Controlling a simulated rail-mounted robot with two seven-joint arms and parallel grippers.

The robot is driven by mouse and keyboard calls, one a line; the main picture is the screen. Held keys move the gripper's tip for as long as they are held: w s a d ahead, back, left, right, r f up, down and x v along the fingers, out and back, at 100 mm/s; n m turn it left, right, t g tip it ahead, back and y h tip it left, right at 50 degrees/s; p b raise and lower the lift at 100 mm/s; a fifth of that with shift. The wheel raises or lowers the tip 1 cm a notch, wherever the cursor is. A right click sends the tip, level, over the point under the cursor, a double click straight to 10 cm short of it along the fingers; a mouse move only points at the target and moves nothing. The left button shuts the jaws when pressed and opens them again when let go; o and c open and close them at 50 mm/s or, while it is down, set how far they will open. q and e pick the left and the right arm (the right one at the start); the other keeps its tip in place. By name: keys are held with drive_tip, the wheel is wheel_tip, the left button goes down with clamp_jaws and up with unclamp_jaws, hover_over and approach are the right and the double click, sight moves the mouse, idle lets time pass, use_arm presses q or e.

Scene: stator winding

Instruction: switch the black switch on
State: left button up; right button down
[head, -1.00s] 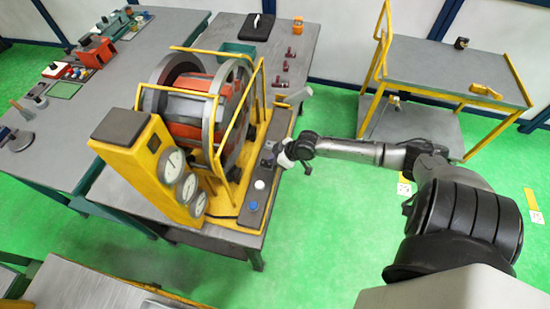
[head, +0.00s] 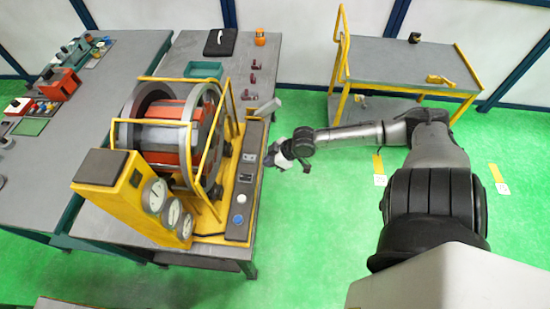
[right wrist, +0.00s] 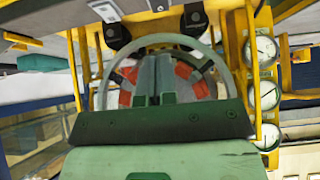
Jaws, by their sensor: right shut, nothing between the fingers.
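In the head view, the long grey control strip (head: 233,234) runs along the right edge of the yellow winding machine (head: 122,206). It carries a white button (head: 243,198), a blue button (head: 238,219) and small dark controls (head: 246,178); which of these is the black switch is too small to tell. My right gripper (head: 271,158) is at the right edge of the strip, beside the dark controls. It is shut and empty; whether it touches the strip cannot be told. In the right wrist view its closed fingers (right wrist: 152,92) point toward the machine's round stator. My left gripper is out of view.
Yellow bars and three dials (head: 155,195) stand left of the strip. A yellow-framed cart (head: 400,65) is at the back right. Green floor is open right of the table.

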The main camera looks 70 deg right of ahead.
drive_tip(key=shift+v, duration=1.15)
drive_tip(key=shift+s+f, duration=0.15)
drive_tip(key=shift+s, duration=0.05)
